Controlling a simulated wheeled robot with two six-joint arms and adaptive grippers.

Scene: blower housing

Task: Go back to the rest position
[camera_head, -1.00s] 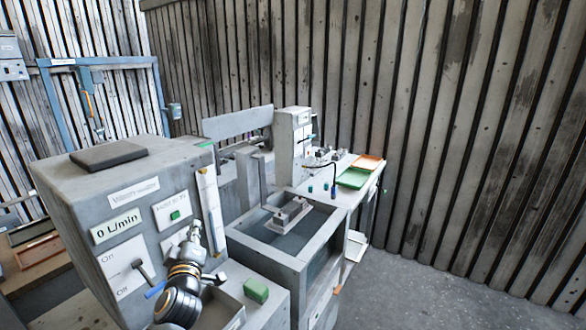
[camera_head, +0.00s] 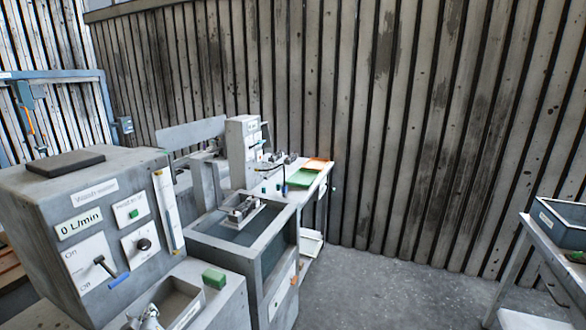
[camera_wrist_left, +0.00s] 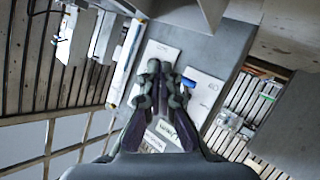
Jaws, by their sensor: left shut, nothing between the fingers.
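Behind the fingers there are the white label plates (camera_wrist_left: 204,92) of the machine's panel, tilted in that view. The gripper appears apart from the panel. The rest of the left arm is outside the head view. My right gripper is not in view.
The machine carries a lever (camera_head: 106,268), a knob (camera_head: 144,244) and a "0 L/min" plate (camera_head: 78,224). A green block (camera_head: 214,278) sits on its lower ledge. A grey basin (camera_head: 205,247) stands beside it. A table with a blue-grey crate (camera_head: 545,222) is at right. Floor (camera_head: 390,285) between is clear.

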